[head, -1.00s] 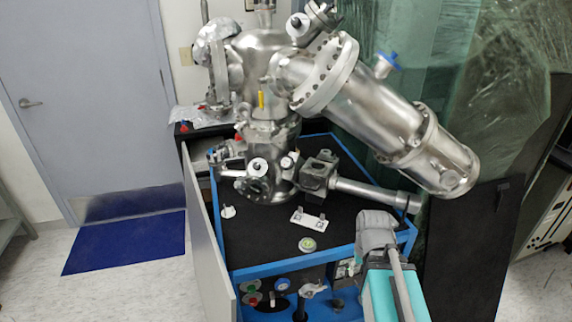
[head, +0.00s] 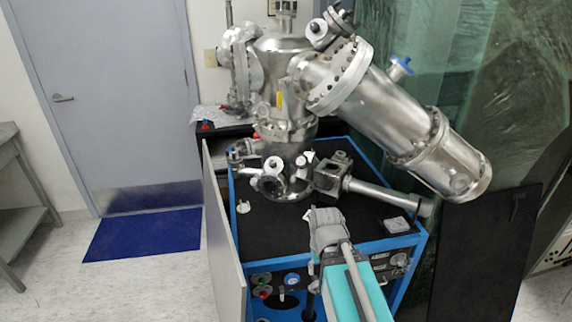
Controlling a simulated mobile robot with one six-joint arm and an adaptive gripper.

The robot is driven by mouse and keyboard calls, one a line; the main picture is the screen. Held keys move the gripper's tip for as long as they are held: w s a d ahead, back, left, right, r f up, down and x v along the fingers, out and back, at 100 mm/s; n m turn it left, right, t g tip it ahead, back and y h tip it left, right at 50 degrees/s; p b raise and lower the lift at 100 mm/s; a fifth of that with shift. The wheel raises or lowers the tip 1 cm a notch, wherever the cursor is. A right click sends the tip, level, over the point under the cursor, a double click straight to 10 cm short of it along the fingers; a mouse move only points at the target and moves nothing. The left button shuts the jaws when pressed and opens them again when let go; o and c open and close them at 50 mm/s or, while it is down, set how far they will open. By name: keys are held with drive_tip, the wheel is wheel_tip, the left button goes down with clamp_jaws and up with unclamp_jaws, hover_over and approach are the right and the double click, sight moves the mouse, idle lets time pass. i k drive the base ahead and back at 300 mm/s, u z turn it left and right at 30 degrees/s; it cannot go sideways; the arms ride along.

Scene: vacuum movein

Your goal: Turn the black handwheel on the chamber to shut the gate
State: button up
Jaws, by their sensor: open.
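The steel chamber (head: 285,105) stands on a black-topped blue cart. A gate valve body (head: 332,173) sits low at its right side, with a grey tube (head: 382,191) running right from it. A dark disc (head: 425,207) caps the tube's outer end; it looks like the handwheel, but it is small and its rim is unclear. My gripper (head: 324,214) is open and empty, over the front of the cart top. It is apart from the disc, to its left in the picture. I see it from behind, so its fingertips are mostly hidden.
A large steel cylinder (head: 395,115) slants down right above the tube. A grey square piece (head: 397,225) lies on the cart top (head: 265,225) near its right edge. An open panel (head: 222,235) stands at the cart's left. Green sheeting (head: 490,100) hangs behind on the right.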

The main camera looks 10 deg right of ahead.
sight(301, 161)
drive_tip(key=u, duration=0.45)
drive_tip(key=k, duration=1.35)
drive_tip(key=z, duration=0.35)
drive_tip(key=i, duration=1)
drive_tip(key=u, duration=0.05)
